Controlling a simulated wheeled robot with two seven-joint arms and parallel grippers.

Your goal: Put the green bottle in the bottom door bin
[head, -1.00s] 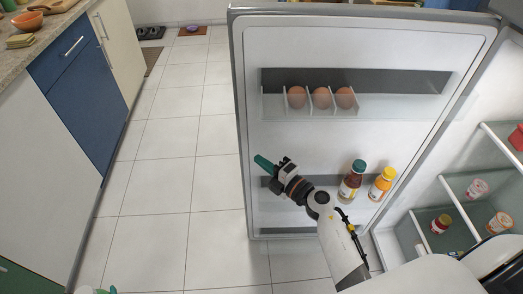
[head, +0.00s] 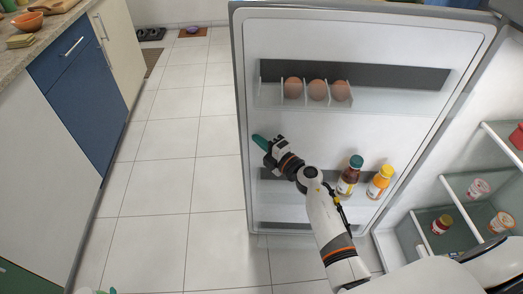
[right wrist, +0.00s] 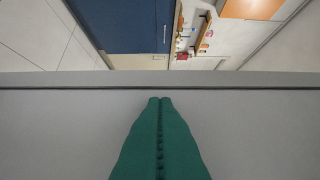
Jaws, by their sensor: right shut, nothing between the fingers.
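My right gripper (head: 261,142) is shut and empty in front of the open fridge door's inner face, above the left part of the middle bin. In the right wrist view its green fingers (right wrist: 160,135) are pressed together, with a plain grey surface beyond them. The bottom door bin (head: 285,226) is a low strip at the foot of the door; my right arm hides part of it. I see no clearly green bottle.
The middle bin holds a brown bottle with a green cap (head: 348,177) and an orange bottle with a yellow cap (head: 379,182). Eggs (head: 317,90) sit in the top bin. Fridge shelves (head: 470,212) with jars stand at right. The tiled floor (head: 165,190) left of the door is clear.

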